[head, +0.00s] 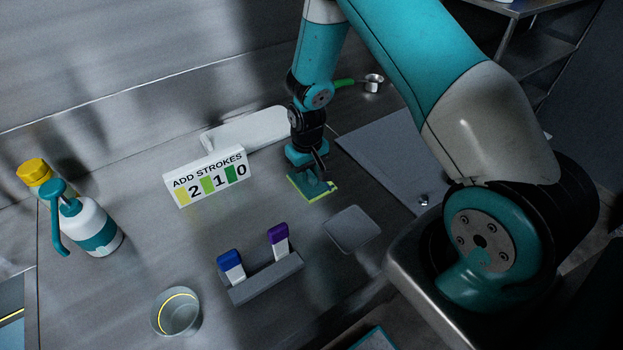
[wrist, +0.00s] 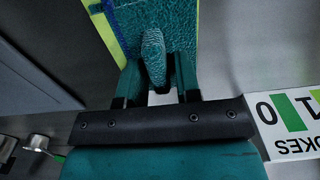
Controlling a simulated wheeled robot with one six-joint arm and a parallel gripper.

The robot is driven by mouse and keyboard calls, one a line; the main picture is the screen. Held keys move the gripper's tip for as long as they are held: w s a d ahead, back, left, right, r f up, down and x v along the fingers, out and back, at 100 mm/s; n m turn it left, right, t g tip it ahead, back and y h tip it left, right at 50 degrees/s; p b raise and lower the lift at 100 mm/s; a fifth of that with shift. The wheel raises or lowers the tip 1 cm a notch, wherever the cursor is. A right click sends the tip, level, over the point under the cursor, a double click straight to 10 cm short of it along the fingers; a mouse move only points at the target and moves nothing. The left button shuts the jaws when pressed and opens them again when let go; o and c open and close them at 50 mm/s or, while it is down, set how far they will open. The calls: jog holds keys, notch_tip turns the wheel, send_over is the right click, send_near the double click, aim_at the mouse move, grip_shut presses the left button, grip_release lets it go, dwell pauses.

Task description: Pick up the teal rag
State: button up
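The teal rag (head: 318,187) has a yellow-green edge and lies on the metal counter just below my gripper (head: 312,172). In the wrist view the rag (wrist: 115,18) fills the upper middle, with a raised fold (wrist: 153,58) standing up from it. My gripper (wrist: 158,80) points down, with one teal finger on each side of this fold. The fingers are apart, and a narrow gap seems to show beside the fold on the right. Contact with the fold is hard to make out. The rag does not look lifted.
An "ADD STROKES 2 1 0" sign (head: 208,178) stands left of the rag. Close by are a grey square pad (head: 352,229) and a holder (head: 264,282) with a blue and a purple marker. A spray bottle (head: 92,232) and glass (head: 176,314) stand further left.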

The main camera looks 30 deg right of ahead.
grip_shut()
jog(key=shift+r, duration=0.15)
